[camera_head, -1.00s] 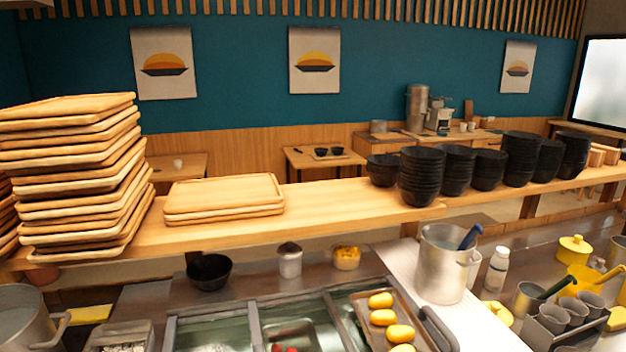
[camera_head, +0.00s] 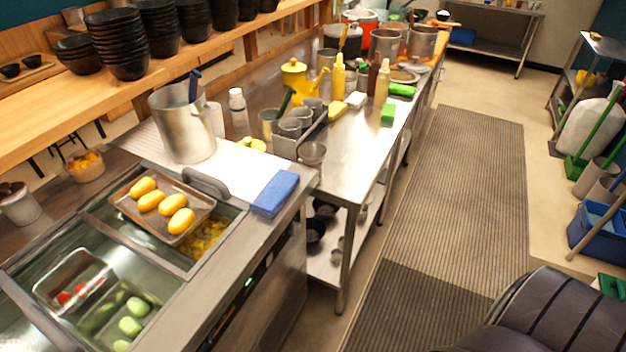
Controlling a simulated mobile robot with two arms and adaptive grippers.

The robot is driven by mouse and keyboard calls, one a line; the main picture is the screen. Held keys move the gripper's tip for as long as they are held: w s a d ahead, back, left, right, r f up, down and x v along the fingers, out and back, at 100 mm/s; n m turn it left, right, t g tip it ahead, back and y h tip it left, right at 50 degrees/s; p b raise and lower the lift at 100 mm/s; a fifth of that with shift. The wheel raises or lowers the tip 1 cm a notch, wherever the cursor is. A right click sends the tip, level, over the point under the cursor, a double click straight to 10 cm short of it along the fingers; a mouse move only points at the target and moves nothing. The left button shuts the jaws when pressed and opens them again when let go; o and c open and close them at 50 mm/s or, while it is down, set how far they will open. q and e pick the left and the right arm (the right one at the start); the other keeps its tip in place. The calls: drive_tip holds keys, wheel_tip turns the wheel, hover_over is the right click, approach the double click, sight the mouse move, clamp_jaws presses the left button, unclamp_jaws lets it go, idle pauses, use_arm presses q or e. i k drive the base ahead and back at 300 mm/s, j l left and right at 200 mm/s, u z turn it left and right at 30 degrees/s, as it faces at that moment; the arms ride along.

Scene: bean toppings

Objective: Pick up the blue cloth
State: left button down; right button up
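A blue cloth (camera_head: 275,193), folded into a flat rectangular block, lies on the steel counter (camera_head: 258,226) near its right front corner. It is just right of the black handle (camera_head: 206,183) and a tray of yellow oval items (camera_head: 182,233). Nothing covers it. Neither of my grippers shows in the head view. A dark rounded shape at the lower right looks like a part of my own body.
A tall metal pot (camera_head: 184,128) stands behind the cloth. A steel table (camera_head: 352,150) with bottles, cups and green sponges (camera_head: 388,114) continues to the right. Striped floor mats (camera_head: 450,190) leave free room. A blue mop bucket (camera_head: 596,232) stands far right.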

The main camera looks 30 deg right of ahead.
sight(269, 202)
drive_tip(key=z, duration=0.8)
drive_tip(key=u, duration=1.5)
drive_tip(key=z, duration=1.5)
